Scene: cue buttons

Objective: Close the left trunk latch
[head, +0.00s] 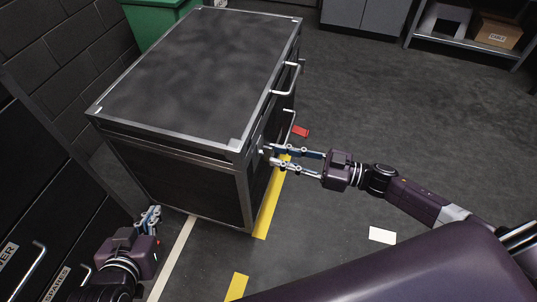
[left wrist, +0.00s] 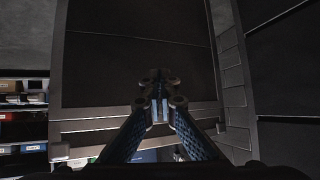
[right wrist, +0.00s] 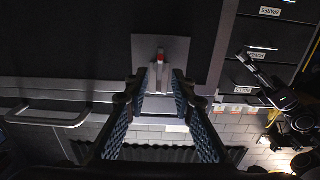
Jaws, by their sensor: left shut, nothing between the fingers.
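The trunk (head: 190,75) is a large black case with grey metal edges, and its lid lies down on the body. My right gripper (head: 271,157) is at the trunk's right-hand side, near the front corner, with its fingers apart. In the right wrist view a grey latch plate (right wrist: 175,48) with a small red-tipped lever (right wrist: 160,62) shows just beyond the open fingers (right wrist: 160,85); I cannot tell whether they touch it. My left gripper (head: 148,218) is shut and empty, low by the trunk's near left corner. In the left wrist view its fingertips (left wrist: 160,105) are together.
A silver handle (head: 288,80) sticks out of the trunk's right-hand side, and a red piece (head: 300,131) shows beside it. Dark drawers (head: 40,240) stand at left, a green bin (head: 155,15) behind, a shelf (head: 465,40) at far right.

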